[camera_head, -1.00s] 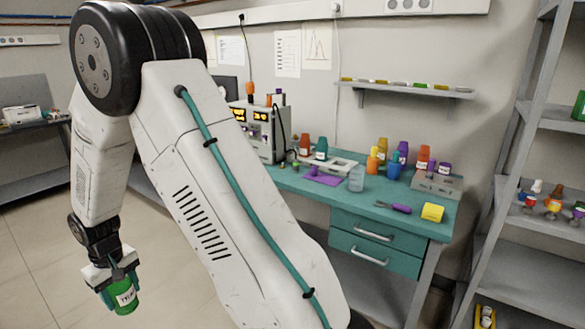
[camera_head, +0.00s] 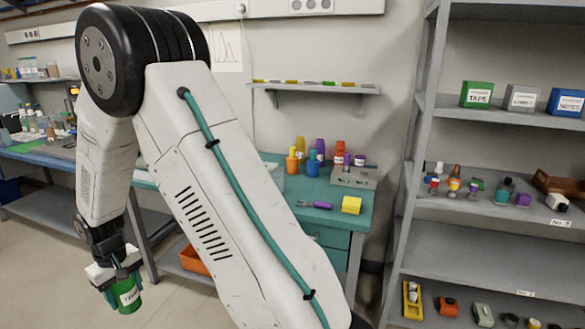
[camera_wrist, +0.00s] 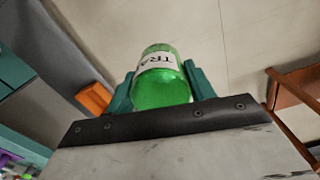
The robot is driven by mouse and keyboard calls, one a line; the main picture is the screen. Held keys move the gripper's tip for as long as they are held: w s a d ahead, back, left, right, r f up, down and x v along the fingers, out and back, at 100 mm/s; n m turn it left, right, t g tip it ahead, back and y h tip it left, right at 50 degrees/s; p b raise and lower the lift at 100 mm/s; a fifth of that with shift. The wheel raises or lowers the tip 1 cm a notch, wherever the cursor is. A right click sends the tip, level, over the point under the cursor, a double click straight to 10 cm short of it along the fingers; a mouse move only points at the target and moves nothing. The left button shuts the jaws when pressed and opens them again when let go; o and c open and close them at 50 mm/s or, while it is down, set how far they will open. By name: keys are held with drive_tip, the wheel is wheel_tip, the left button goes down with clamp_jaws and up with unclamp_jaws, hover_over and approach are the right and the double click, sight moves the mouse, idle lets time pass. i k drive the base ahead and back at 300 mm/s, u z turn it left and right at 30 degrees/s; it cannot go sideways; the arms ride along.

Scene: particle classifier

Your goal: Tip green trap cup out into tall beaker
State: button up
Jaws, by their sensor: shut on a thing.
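My gripper (camera_head: 121,286) is shut on the green trap cup (camera_head: 127,299), at the lower left of the head view. The cup has a white label with partly readable black letters. In the wrist view the green cup (camera_wrist: 162,88) sits between the two teal fingers, over open floor. Whether anything is inside the cup cannot be seen. I cannot make out a tall beaker in the current views; my arm covers part of the teal bench.
The teal bench (camera_head: 335,196) holds several coloured bottles, a yellow block (camera_head: 351,205) and a purple-handled tool (camera_head: 321,205). A grey shelf rack (camera_head: 480,235) stands at right. A blue-topped bench (camera_head: 45,153) is at left. An orange bin (camera_head: 193,261) sits low behind my arm.

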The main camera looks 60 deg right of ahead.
sight(277, 181)
drive_tip(key=z, duration=1.45)
